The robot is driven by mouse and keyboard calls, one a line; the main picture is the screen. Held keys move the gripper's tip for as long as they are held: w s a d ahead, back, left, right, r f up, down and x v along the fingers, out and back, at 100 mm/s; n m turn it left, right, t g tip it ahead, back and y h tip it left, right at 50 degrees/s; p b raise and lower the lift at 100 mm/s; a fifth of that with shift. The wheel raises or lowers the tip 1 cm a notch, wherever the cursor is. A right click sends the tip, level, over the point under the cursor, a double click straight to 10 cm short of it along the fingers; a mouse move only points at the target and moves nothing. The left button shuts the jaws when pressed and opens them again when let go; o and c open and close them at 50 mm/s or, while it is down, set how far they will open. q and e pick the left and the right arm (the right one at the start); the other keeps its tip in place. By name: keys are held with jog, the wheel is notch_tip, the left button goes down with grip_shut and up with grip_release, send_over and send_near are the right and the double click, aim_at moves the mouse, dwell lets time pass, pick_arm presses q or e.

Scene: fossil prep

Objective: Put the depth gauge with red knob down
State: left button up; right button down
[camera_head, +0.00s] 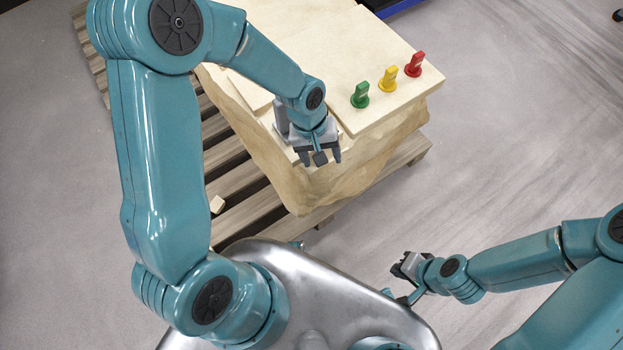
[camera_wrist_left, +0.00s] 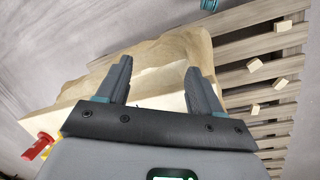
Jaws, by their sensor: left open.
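The red depth gauge (camera_head: 415,64) stands upright on the pale top of the stone block (camera_head: 385,105), near its right corner. It also shows at the lower left of the left wrist view (camera_wrist_left: 38,147). My left gripper (camera_head: 320,157) is over the front edge of the block, apart from the gauge and to its lower left. Its two fingers are spread in the left wrist view (camera_wrist_left: 158,68), with nothing held between them. My right gripper (camera_head: 400,266) is low over the floor, away from the block; its jaw gap is too small to make out.
A yellow gauge (camera_head: 387,78) and a green gauge (camera_head: 360,94) stand in a row beside the red one. The block rests on a slatted wooden pallet (camera_head: 235,180), with loose chips (camera_wrist_left: 254,64) on it.

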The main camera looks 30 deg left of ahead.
pick_arm(q)
jog(key=s+d+f+m+h, duration=0.1)
jog(key=s+d+f+m, duration=0.3)
jog(key=s+f, duration=0.8)
jog(key=shift+s+d+f, duration=0.25)
jog(key=shift+s+f, duration=0.15)
notch_tip(320, 180, up, 6)
jog(key=p, duration=0.6)
jog(key=shift+w, duration=0.1)
